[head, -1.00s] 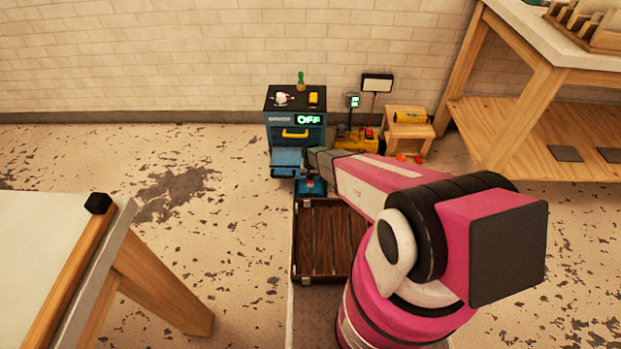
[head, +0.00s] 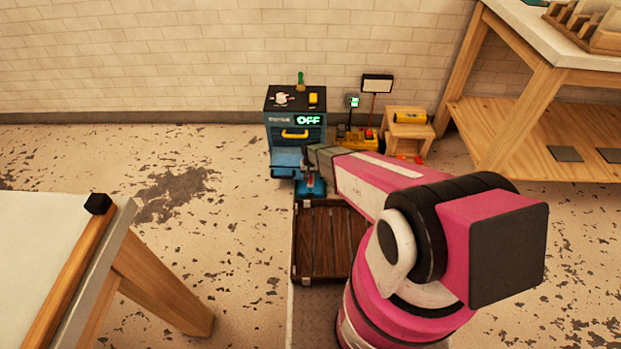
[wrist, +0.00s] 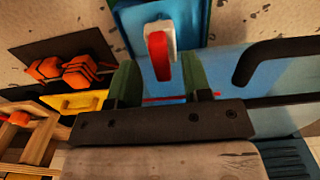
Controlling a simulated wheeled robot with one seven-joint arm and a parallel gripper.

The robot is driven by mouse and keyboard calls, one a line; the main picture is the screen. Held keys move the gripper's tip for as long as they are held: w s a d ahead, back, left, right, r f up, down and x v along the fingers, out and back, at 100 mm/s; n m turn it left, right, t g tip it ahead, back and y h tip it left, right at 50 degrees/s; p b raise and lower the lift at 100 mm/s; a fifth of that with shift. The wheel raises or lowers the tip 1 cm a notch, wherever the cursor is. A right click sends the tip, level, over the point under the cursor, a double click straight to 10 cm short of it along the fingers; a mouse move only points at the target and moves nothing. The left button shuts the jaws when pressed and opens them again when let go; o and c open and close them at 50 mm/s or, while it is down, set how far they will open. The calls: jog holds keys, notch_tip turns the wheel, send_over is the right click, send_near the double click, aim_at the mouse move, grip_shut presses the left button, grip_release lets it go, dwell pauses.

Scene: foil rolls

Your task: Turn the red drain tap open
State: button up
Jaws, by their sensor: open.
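The red drain tap (wrist: 159,58) shows in the wrist view as a red lever on a pale grey body, mounted on a blue surface (wrist: 220,68). My gripper (wrist: 161,72) is open, with one green finger to the left of the red lever and one to the right. The lever lies between the fingers, with a visible gap at least on the left. I cannot tell how deep it sits between them. In the head view the blue machine (head: 296,133) stands by the wall with its display reading OFF. My arm hides part of its lower front.
A dark bar handle (wrist: 275,58) stands to the right of my gripper in the wrist view. A yellow box (head: 352,138) and a small wooden stool (head: 408,133) stand right of the machine. A dark slatted wooden platform (head: 328,240) lies in front. Open floor is at the left.

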notch_tip(320, 180, up, 9)
dwell(0.3)
jog(key=shift+f, duration=0.1)
notch_tip(320, 180, up, 19)
send_over(311, 178)
jog(key=s+d, duration=0.9)
jog(key=d, duration=0.2)
jog(key=s+d+r, duration=0.7)
jog(key=s+r, duration=0.3)
jog(key=r, duration=0.2)
jog(key=shift+d, duration=0.35)
jog(key=shift+f, duration=0.1)
